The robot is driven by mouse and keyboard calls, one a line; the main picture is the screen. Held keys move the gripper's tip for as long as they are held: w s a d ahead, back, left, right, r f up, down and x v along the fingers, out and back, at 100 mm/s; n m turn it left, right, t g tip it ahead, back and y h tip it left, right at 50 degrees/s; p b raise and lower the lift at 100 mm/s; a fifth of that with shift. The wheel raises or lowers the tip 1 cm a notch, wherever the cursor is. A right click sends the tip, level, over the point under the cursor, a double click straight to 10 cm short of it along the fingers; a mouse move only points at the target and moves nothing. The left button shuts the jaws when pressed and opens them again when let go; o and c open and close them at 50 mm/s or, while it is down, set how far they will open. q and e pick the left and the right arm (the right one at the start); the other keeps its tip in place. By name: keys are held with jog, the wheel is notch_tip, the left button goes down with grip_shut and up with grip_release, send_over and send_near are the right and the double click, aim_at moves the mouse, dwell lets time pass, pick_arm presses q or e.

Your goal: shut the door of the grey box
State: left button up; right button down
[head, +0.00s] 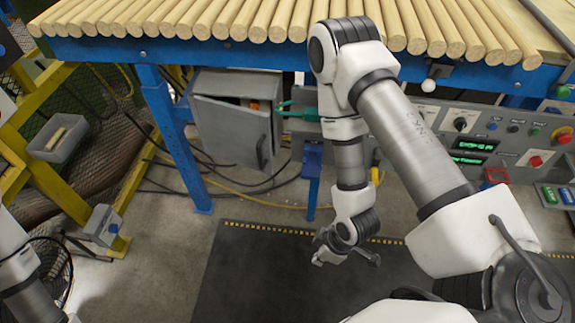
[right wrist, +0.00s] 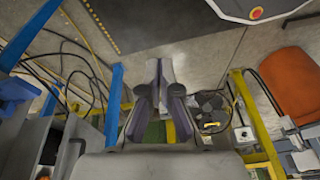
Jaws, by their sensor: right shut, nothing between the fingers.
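The grey box (head: 262,84) hangs under the blue table in the head view. Its door (head: 230,130) stands ajar, with the handle (head: 262,151) near its right edge. A dark gap and a bit of orange show inside, behind the door. My right gripper (head: 328,254) is low, in front and to the right of the box, apart from the door. In the right wrist view the same gripper (right wrist: 158,78) is shut and empty, with bare floor beyond it. Grey panels, perhaps of the box, show at that view's lower left. My left gripper is outside the head view.
Wooden rods (head: 240,20) line the blue table (head: 130,50). Its blue leg (head: 180,140) stands left of the box. A control panel (head: 510,135) is at the right. Cables lie below the box. A dark mat (head: 250,270) covers the near floor; a yellow frame (head: 60,190) stands left.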

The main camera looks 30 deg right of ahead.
jog(key=w+r+n+t+y+b, duration=0.1)
jog(key=w+n+t+y+b, duration=0.2)
jog(key=w+b, duration=0.6)
jog(key=w+a+r+n+t+y+b, duration=0.1)
jog(key=w+n+t+b, duration=0.4)
jog(key=b, duration=0.8)
jog(key=w+r+n+t+y+b, duration=0.2)
jog(key=w+n+t+y+b, duration=0.2)
jog(key=w+n+b, duration=0.5)
jog(key=shift+w+a+y+b, duration=0.15)
jog(key=shift+w+b, duration=0.5)
jog(key=shift+w, duration=0.9)
jog(key=shift+w+y+b, duration=0.15)
jog(key=shift+w+b, duration=0.5)
jog(key=shift+w, duration=0.85)
